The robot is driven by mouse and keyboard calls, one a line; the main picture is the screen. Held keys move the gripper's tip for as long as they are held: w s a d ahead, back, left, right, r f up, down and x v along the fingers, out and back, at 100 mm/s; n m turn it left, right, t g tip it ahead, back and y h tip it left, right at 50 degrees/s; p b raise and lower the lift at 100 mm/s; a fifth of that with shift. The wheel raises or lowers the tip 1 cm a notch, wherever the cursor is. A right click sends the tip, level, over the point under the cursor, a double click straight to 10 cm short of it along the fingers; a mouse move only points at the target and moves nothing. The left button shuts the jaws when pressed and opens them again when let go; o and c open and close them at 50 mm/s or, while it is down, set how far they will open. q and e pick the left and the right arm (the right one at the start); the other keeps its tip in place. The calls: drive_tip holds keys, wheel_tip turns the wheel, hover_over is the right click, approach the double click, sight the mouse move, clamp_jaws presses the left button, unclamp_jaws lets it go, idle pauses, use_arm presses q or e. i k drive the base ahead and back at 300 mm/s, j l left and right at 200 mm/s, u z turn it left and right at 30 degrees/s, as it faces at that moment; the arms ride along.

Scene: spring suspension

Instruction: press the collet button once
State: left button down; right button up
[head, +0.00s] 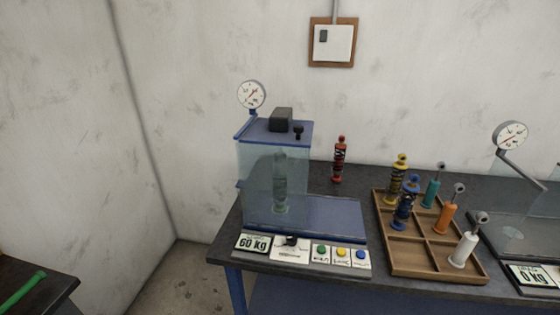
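A blue-framed test machine (345,222) with a clear shield (262,190) stands on the dark workbench. Its front panel has a green button (321,249), a yellow button (342,252) and a blue button (360,255) in a row. The small labels under them are too blurred to read, so I cannot tell which is the collet button. A pale greenish upright part (281,180) stands behind the shield. Neither of my grippers is in view.
A brown divided tray (408,258) holds several colored dampers and spring units. A red spring unit (340,160) stands behind the machine's right side. A green item (22,291) lies on a dark table at lower left.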

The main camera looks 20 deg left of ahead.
sight(359, 254)
drive_tip(key=i+l+u, duration=0.15)
drive_tip(key=l+u, duration=0.2)
drive_tip(key=u, duration=0.15)
drive_tip(key=l+u, duration=0.7)
drive_tip(key=l, duration=1.5)
drive_tip(key=i, duration=0.05)
